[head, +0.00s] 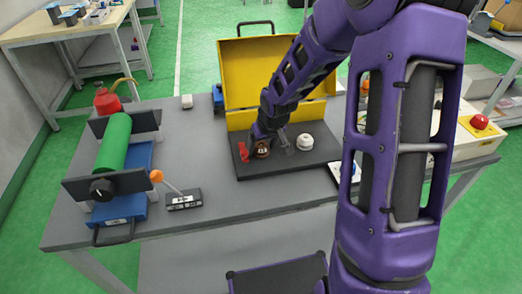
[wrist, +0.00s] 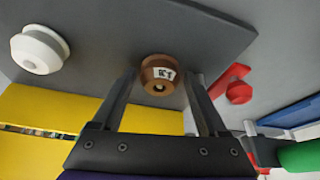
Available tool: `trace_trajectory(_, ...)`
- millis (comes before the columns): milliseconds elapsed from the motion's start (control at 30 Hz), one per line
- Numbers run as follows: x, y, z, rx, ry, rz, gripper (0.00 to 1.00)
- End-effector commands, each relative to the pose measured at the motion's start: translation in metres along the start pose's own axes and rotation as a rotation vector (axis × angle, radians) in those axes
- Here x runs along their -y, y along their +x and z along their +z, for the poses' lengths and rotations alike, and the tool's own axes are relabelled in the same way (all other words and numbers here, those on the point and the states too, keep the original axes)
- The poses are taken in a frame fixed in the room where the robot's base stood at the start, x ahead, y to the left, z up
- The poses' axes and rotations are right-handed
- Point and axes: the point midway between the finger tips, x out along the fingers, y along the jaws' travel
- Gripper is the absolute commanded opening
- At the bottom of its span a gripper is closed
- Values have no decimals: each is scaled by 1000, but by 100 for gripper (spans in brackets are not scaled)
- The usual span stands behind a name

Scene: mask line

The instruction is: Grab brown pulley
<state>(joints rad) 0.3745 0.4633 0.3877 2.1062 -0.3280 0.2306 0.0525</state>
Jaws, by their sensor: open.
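The brown pulley (head: 262,150) sits on the dark mat (head: 285,168) in front of the yellow case. In the wrist view the brown pulley (wrist: 159,82) has a small white label and a centre hole. My gripper (head: 272,136) is right over it, pointing down. In the wrist view the two fingers of my gripper (wrist: 161,76) are spread, one on each side of the pulley. Gaps show between it and the fingers, and I cannot tell how far down they reach beside it.
A white pulley (head: 305,142) and a red part (head: 243,152) lie on either side on the mat. The yellow case (head: 262,80) stands open behind. A blue stand with a green roller (head: 113,143) is on the left. The grey table (head: 250,205) is clear in front.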

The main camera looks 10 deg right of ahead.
Motion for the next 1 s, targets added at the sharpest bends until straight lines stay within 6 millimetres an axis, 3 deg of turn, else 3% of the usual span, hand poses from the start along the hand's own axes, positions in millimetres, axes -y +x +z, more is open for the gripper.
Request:
trace_trajectory(133, 0, -1, 0, 0, 0, 0, 73)
trace_trajectory(500, 0, -1, 0, 0, 0, 0, 6)
trace_trajectory(767, 0, -4, -2, -2, 0, 1, 4)
trace_trajectory(1000, -1, -41, -18, -5, 1, 2, 4)
